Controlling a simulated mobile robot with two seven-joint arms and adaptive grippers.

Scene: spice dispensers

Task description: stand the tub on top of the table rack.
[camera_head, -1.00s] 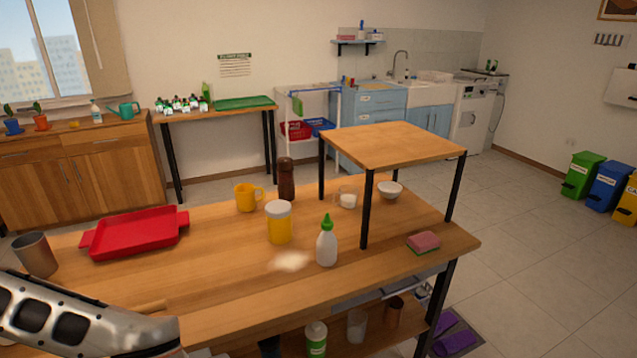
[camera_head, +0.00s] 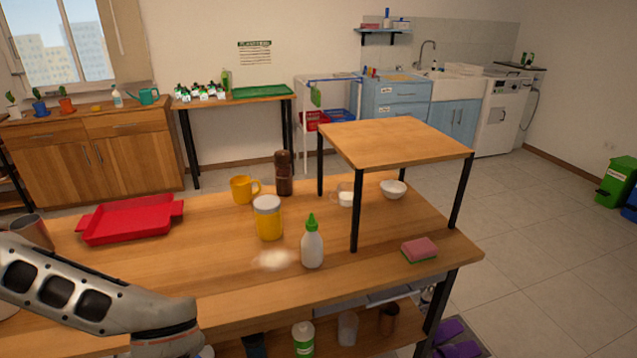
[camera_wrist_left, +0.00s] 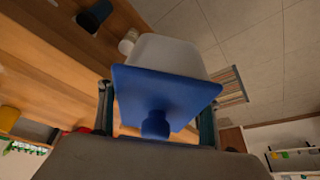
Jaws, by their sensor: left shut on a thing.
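The tub (camera_wrist_left: 170,52) has a pale, whitish body and a blue lid (camera_wrist_left: 190,92) with a blue knob. It shows only in the left wrist view, tilted in the picture. My left gripper (camera_wrist_left: 155,118) is shut on it, with one finger on each side near the lid. In the head view my left arm comes in at the lower left, and its gripper and the tub are out of the picture. The table rack (camera_head: 395,143) is a raised wooden board on black legs at the right end of the table. Its top is bare. My right gripper is not in view.
On the wooden table (camera_head: 190,275) stand a white squeeze bottle (camera_head: 312,248) with a green tip, a yellow jar (camera_head: 268,222), a yellow mug (camera_head: 242,189), a brown bottle (camera_head: 284,178) and a red tray (camera_head: 130,220). A sponge (camera_head: 419,251) and a bowl (camera_head: 393,190) lie near the rack's legs.

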